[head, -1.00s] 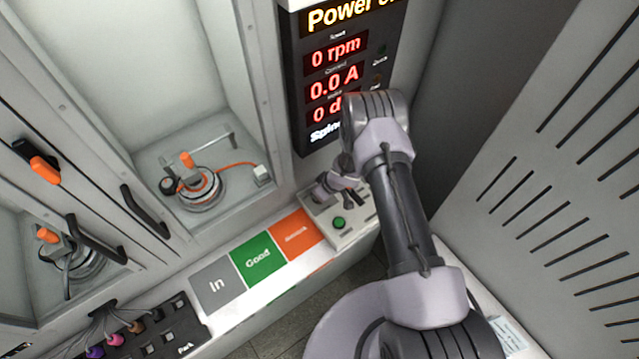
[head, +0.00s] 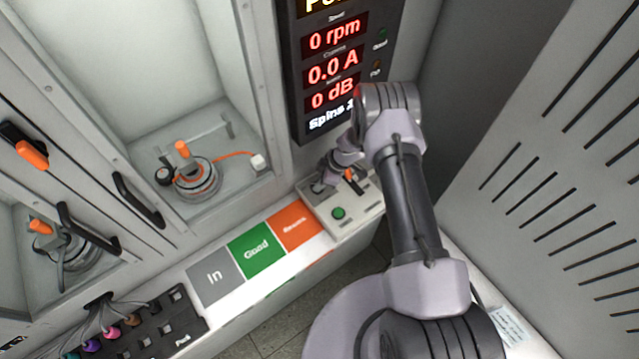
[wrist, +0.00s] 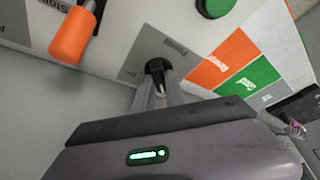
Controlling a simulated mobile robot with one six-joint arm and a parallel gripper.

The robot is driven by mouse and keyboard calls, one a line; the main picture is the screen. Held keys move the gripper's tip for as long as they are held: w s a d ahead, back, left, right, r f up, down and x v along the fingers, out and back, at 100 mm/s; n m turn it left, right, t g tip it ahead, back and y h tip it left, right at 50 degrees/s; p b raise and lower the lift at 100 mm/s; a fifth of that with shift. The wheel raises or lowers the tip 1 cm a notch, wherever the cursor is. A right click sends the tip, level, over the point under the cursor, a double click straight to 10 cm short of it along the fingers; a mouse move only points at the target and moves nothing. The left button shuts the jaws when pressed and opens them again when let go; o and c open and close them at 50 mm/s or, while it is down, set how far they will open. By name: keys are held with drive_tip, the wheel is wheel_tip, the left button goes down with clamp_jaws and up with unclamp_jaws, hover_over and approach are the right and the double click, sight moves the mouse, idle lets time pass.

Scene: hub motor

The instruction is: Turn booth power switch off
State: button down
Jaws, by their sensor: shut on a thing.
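The control box (head: 345,228) stands at the right end of the bench. In the wrist view, the black power switch (wrist: 156,67) rises from a grey plate (wrist: 143,62) marked "Power". My gripper (wrist: 160,84) is shut on this switch, its two fingers close around it. In the head view my gripper (head: 322,184) reaches the back left of the box, and my wrist hides most of the switch. Which way the switch is set cannot be read.
On the same box are an orange-handled lever (head: 350,176) and a green button (head: 338,213). The display (head: 335,65) above reads 0 rpm and 0.0 A. In, Good and orange pads (head: 297,226) lie left. A slotted wall panel (head: 560,190) stands right.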

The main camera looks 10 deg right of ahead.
idle(0.4)
drive_tip(key=c, duration=1.4)
unclamp_jaws()
drive_tip(key=p+v, duration=0.3)
drive_tip(key=v, duration=1.4)
drive_tip(key=shift+r, duration=0.2)
